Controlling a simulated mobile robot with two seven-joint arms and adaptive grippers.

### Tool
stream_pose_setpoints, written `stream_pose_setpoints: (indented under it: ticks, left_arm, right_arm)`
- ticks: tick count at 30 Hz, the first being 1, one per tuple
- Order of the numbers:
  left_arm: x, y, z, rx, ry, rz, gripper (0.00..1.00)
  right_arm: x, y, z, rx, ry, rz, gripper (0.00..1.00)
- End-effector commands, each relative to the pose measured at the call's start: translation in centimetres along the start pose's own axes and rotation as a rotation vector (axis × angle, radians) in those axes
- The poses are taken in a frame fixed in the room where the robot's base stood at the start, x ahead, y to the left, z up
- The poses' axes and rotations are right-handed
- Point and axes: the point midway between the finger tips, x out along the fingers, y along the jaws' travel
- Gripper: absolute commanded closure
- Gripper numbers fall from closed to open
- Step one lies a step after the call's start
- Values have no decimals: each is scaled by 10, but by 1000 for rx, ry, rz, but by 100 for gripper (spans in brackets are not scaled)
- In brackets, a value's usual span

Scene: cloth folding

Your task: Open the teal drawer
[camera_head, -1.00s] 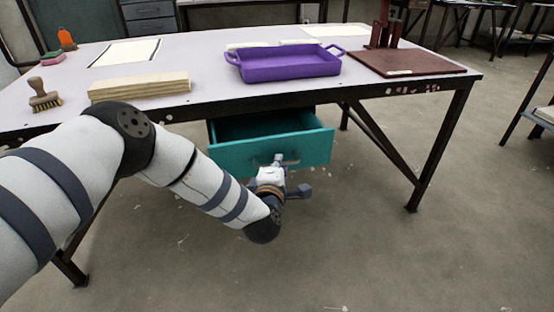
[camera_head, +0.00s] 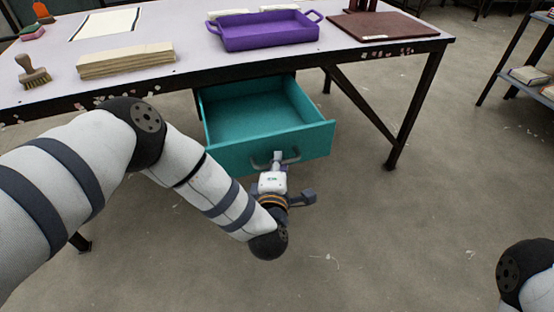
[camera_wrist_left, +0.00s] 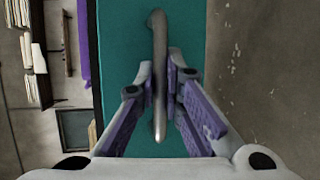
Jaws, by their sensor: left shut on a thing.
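The teal drawer (camera_head: 225,157) under the table is pulled well out, and its inside looks empty. Its grey bar handle (camera_head: 291,156) is on the front panel. My left gripper (camera_head: 277,160) is at the handle, shut on it. In the left wrist view the gripper's fingers (camera_wrist_left: 165,85) close around the handle (camera_wrist_left: 158,45), with the teal front (camera_wrist_left: 120,60) behind. My right gripper is not in view; only a part of my right arm shows at the lower right edge in the head view.
The table (camera_head: 185,70) carries a purple tray (camera_head: 268,38), wooden planks (camera_head: 125,62), a brush (camera_head: 32,72) and a dark red board (camera_head: 385,27). A table leg (camera_head: 415,110) stands right of the drawer. The floor (camera_head: 400,230) in front is clear.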

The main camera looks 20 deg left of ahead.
Motion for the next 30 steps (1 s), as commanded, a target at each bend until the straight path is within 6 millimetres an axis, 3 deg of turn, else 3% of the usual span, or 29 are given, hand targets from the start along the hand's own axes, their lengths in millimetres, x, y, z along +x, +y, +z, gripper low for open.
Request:
stream_pose_setpoints:
  ticks: [4,5,7,17,20,30]
  left_arm:
    - [0,0,0,-1,1,1,100]
    - [0,0,0,-2,1,1,85]
    - [0,0,0,-1,1,1,70]
    - [-3,0,0,0,0,0,70]
    - [-20,-1,0,0,-2,-4,70]
    - [-104,-1,0,0,-1,-3,70]
  right_arm:
    - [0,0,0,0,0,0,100]
    - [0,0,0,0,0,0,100]
    - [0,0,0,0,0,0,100]
    - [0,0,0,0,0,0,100]
    - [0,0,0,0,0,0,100]
    - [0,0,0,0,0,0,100]
